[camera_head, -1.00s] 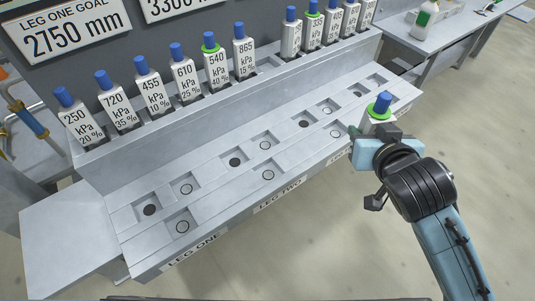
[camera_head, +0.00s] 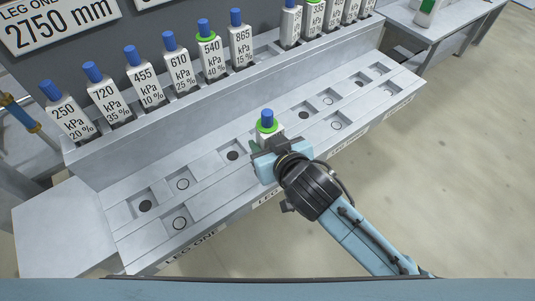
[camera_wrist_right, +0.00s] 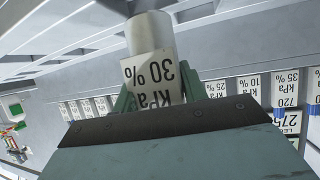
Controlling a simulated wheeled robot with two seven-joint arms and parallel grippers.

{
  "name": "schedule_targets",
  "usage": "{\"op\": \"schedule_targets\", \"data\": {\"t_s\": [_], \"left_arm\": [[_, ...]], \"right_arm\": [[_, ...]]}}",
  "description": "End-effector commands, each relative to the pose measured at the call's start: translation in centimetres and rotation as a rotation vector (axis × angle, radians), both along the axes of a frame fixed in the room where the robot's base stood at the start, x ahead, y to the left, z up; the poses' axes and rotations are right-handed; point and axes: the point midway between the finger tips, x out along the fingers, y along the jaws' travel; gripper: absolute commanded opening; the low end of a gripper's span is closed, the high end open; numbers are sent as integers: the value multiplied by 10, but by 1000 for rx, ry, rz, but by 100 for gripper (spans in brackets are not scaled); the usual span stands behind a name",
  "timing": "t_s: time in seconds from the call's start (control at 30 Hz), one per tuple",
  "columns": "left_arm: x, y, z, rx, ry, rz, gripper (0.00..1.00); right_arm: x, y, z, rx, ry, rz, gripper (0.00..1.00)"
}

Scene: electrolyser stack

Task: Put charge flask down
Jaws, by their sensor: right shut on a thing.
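My right gripper (camera_head: 268,148) is shut on a white charge flask (camera_head: 267,128) with a blue cap and a green ring. It holds the flask upright over the middle of the grey stepped bench (camera_head: 165,172); whether its base touches the bench is hidden. In the right wrist view the flask (camera_wrist_right: 152,75) sits between the green fingers, its label reading 30 % and kPa upside down. Square recesses with round marks line the bench, some left of the flask, such as one recess (camera_head: 146,205), and some to its right. My left gripper is not in view.
A rear shelf holds several labelled white flasks with blue caps, including a 540 kPa flask (camera_head: 211,52) with a green ring and a 250 kPa flask (camera_head: 66,115). A bare side table (camera_head: 60,230) stands at the left. Open floor (camera_head: 460,180) lies at the right.

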Motion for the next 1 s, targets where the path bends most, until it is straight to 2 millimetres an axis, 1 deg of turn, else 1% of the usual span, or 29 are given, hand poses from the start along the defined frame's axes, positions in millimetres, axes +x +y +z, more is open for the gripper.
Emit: {"op": "schedule_targets", "data": {"t_s": [0.07, 0.23, 0.3, 0.53, 0.67, 0.7, 0.83, 0.87, 1.0], "left_arm": [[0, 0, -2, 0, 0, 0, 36], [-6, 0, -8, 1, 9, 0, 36], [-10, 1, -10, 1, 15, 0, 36], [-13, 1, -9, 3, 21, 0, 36], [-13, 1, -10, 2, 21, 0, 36], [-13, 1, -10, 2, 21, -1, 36], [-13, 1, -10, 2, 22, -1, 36], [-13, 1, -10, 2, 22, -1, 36], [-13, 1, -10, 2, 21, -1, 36]], "right_arm": [[0, 0, -5, 2, -3, 1, 6], [0, 0, -29, 0, -1, 0, 6], [0, 0, -36, 2, -2, 0, 6], [0, 0, -35, 3, -4, 0, 6], [0, 0, -39, 4, -3, 0, 6], [0, 0, -40, 1, 0, 0, 45], [0, 0, -40, 1, 0, 0, 62], [0, 0, -40, 1, 0, 0, 64], [0, 0, -40, 1, 0, 0, 64]]}}
